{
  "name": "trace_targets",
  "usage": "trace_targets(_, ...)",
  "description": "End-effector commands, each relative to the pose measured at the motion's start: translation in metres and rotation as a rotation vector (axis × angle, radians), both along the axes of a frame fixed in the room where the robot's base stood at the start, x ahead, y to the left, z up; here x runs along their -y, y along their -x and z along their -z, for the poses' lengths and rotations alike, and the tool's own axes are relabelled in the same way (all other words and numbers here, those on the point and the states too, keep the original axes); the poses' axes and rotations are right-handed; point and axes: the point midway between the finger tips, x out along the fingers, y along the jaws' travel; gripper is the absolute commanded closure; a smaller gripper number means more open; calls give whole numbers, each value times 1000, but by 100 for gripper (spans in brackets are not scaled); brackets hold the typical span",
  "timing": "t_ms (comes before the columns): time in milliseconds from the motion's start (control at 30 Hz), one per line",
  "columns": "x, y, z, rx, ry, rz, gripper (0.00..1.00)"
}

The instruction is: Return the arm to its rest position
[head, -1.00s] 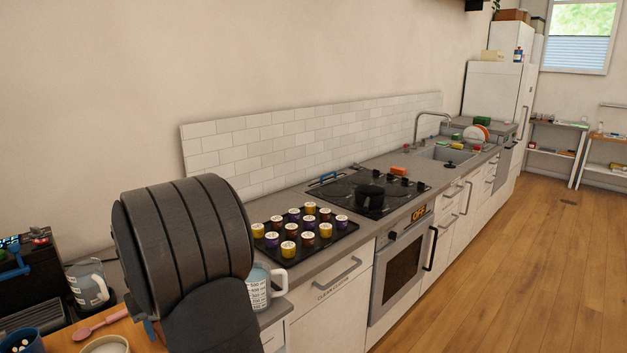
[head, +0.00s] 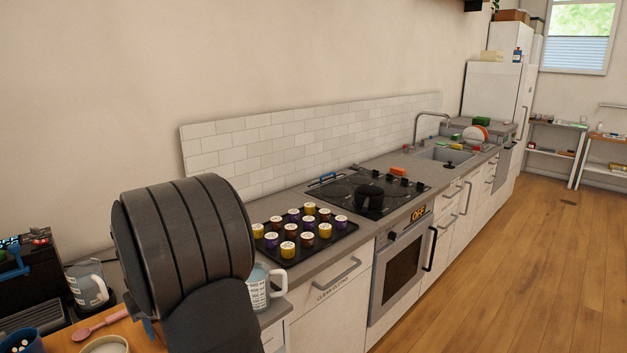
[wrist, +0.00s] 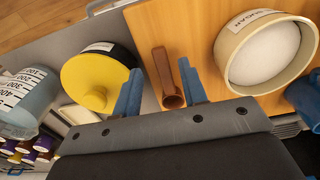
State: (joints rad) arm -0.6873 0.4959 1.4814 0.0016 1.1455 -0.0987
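My arm (head: 185,245) stands folded in the left foreground of the head view, a thick dark ribbed link above a smooth lower link. Its gripper end is mostly hidden there. In the wrist view my gripper (wrist: 160,92) shows two blue fingers standing apart. A brown scoop-like piece (wrist: 165,75) lies between and beyond them, over the edge of the wooden board (wrist: 200,18). I see no finger closed on it. I cannot tell its exact distance from the fingers.
In the wrist view, a yellow-topped container (wrist: 92,85) and a measuring jug (wrist: 28,100) are left; a sugar bowl (wrist: 262,60) is right. In the head view, a tray of capsules (head: 335,240) lies on the counter before the hob (head: 350,195). A pink spoon (head: 95,327) lies left of my arm.

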Motion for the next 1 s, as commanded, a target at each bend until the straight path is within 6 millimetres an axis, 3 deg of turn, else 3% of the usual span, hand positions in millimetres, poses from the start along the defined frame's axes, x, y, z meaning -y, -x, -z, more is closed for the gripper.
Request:
trace_targets(433,1,1,-91,2,-2,0,61)
trace_targets(1000,0,0,30,-5,4,0,61)
